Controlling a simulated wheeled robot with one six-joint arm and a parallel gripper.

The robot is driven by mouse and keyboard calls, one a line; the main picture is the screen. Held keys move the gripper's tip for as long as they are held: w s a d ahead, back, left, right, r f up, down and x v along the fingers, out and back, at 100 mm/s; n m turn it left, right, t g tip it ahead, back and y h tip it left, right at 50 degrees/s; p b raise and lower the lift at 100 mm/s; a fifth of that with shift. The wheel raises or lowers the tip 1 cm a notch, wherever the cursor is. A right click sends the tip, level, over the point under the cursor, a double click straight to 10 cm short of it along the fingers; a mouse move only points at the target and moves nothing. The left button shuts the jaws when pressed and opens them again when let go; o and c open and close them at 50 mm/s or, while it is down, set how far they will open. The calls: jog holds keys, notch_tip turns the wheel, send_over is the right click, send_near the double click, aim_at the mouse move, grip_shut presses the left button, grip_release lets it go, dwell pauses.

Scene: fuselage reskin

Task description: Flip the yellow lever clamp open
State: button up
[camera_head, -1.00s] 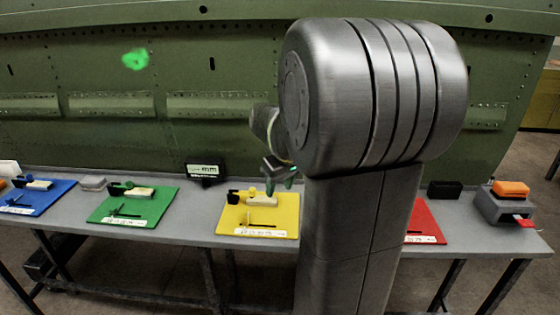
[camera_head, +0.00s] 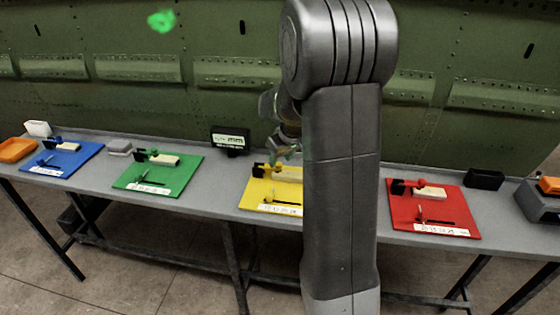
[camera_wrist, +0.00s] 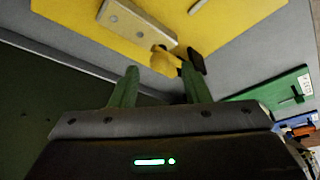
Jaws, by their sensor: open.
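The yellow mat (camera_head: 258,205) lies on the grey bench, partly hidden behind my arm. On it stands the yellow lever clamp (camera_head: 270,171) with a black part, beside a pale block (camera_head: 290,174). In the wrist view the clamp's yellow end (camera_wrist: 163,60) and black piece (camera_wrist: 196,60) show just beyond my fingertips, near the block (camera_wrist: 138,23). My gripper (camera_wrist: 156,85) has two green fingers, spread apart with nothing between them. It also shows in the head view (camera_head: 284,150), above the back of the yellow mat. The finger-to-clamp gap is hard to judge.
Green (camera_head: 132,180), blue (camera_head: 82,163) and red (camera_head: 400,215) mats with similar clamps lie along the bench. A small black display (camera_head: 230,140) stands behind. The green riveted fuselage panel (camera_head: 130,95) rises close behind the bench.

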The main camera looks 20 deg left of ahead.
jog(key=shift+x, duration=1.2)
grip_shut()
jog(key=shift+r, duration=0.15)
